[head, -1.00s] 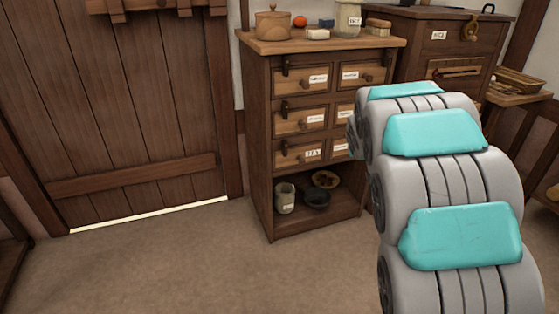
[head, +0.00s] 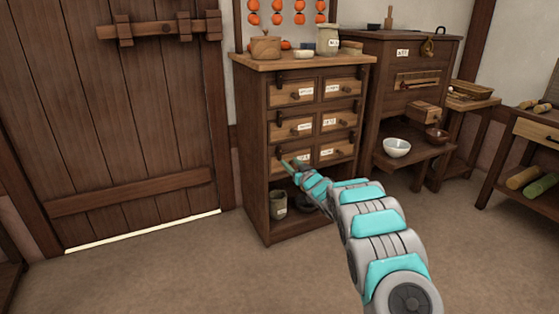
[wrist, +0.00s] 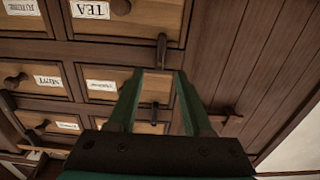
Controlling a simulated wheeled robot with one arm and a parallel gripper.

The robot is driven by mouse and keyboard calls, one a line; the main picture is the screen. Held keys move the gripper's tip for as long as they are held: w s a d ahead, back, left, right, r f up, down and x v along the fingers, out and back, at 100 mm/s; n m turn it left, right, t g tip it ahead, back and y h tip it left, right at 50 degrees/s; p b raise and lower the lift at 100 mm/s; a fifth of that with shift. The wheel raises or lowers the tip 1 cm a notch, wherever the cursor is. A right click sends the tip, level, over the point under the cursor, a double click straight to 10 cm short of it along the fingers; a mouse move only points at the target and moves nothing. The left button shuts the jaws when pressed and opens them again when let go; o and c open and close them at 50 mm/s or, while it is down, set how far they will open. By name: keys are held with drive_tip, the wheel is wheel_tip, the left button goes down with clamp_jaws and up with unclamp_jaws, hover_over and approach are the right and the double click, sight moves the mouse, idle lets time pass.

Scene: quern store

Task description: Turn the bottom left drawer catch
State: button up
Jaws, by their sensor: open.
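The bottom left drawer (head: 292,167) is in the lowest drawer row of the small wooden cabinet. In the wrist view, where labels appear upside down, the drawer (wrist: 143,20) labelled TEA is at the top. Its dark catch (wrist: 162,50) stands lengthwise across the drawer's edge and the frame. My gripper (wrist: 159,74) is open, its two green fingers pointing at the catch, which shows between and just beyond the tips. I cannot tell whether they touch. In the head view my gripper (head: 286,163) is at the drawer's left side, largely covering its front.
Other drawers with similar catches and knobs sit above. An open shelf below holds a jar (head: 278,204) and a dark bowl, partly hidden by my arm. A cabinet with a white bowl (head: 397,147) stands to the right. The floor in front is clear.

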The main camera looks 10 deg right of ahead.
sight(281, 154)
drive_tip(key=shift+p+x, duration=0.3)
drive_tip(key=shift+x, duration=2.4)
drive_tip(key=shift+w+a, duration=0.25)
drive_tip(key=shift+w, duration=0.35)
drive_tip(key=shift+w+a+r, duration=0.1)
drive_tip(key=shift+w+a, duration=0.05)
drive_tip(key=shift+w, duration=0.4)
drive_tip(key=shift+c, duration=0.2)
clamp_jaws()
